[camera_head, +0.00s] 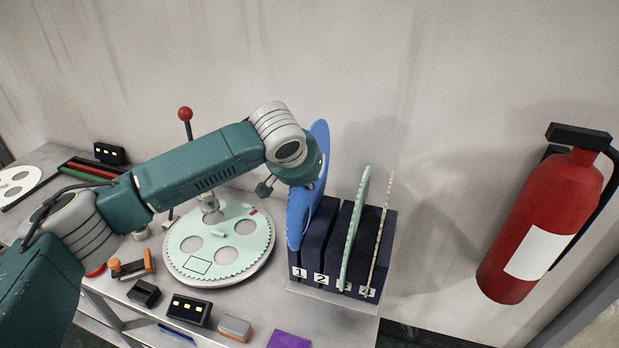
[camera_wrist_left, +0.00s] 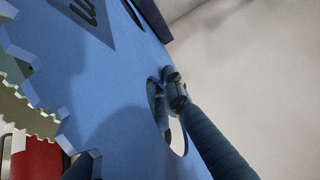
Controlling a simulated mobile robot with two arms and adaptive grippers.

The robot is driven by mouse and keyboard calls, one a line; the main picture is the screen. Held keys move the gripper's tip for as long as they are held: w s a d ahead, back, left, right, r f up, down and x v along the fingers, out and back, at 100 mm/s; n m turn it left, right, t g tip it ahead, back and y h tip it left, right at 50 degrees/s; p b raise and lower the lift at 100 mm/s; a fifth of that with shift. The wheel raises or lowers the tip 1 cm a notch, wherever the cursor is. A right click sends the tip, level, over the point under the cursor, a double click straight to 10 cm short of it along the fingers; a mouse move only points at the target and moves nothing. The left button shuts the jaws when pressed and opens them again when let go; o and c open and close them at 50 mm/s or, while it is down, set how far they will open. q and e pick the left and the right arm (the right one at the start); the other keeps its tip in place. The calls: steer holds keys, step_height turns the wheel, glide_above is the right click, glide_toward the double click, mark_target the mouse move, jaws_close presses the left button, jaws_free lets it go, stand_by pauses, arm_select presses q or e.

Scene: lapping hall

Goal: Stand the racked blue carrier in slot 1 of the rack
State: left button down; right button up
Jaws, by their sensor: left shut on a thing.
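The blue carrier (camera_head: 308,200), a thin toothed disc, is upright at the left end of the rack (camera_head: 330,219), by the label 1. Its lower edge reaches the rack's front there; I cannot tell whether it is fully seated in slot 1. My left gripper (camera_head: 310,168) is shut on the carrier's upper part, its fingertips mostly hidden in the head view. In the left wrist view the blue carrier (camera_wrist_left: 105,85) fills much of the picture, with a dark finger (camera_wrist_left: 175,92) at one of its holes. My right gripper is not in view.
A mint carrier (camera_head: 356,225) and a beige carrier (camera_head: 382,235) stand near labels 3 and 4. A mint disc (camera_head: 215,268) lies on the round plate left of the rack. Small blocks lie in front. A red extinguisher (camera_head: 535,225) hangs at right.

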mark_target(300, 198)
arm_select(q)
steer(key=shift+f+b, duration=1.9)
steer(key=shift+f, duration=3.35)
steer(key=c, duration=1.8)
jaws_free()
steer(key=v, duration=1.2)
steer(key=shift+s, duration=0.1)
steer(key=shift+f, duration=0.1)
